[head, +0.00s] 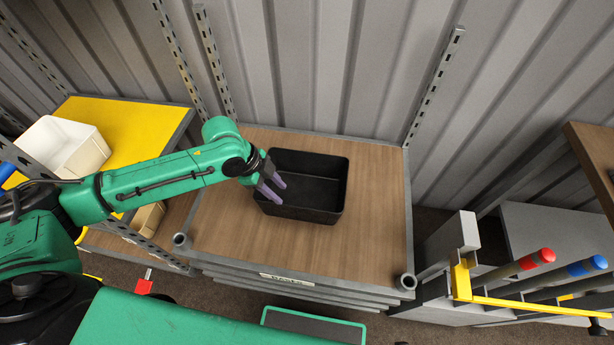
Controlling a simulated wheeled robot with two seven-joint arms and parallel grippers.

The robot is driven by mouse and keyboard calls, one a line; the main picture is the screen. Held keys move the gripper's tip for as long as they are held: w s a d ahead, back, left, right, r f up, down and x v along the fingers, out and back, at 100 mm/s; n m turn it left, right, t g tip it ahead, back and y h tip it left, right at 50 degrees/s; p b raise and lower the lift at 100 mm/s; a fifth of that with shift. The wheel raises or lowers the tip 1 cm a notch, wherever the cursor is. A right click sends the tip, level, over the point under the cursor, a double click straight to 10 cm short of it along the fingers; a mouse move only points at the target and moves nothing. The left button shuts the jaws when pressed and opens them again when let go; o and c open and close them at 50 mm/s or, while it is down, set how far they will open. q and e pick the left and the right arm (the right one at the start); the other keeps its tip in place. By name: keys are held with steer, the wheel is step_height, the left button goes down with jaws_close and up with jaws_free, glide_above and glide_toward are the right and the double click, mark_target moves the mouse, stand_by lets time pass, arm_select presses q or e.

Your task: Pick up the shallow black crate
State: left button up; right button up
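The shallow black crate (318,190) sits upright and looks empty on a brown wooden shelf top (375,215). My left gripper (273,190) comes in from the left and is over the crate's left side. Its two purple fingers are apart, with nothing seen between them. The fingers hide part of the crate's left wall, and I cannot tell whether they touch it. My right gripper is not in view.
A white bin (65,146) stands on a yellow-topped shelf (135,125) at the left. Upright metal posts (435,85) and a corrugated wall (330,65) close off the back. Tools with red (537,259) and blue handles (587,266) stick out at the right.

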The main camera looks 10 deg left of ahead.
mark_target(300, 212)
arm_select(q)
steer(key=x, duration=1.3)
steer(key=shift+s+d+f, duration=0.2)
steer(key=shift+d+f, duration=0.1)
steer(key=shift+f, duration=0.05)
jaws_close()
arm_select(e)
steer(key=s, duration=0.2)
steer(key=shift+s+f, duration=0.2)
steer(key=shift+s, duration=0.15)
arm_select(q)
steer(key=shift+w+r, duration=0.1)
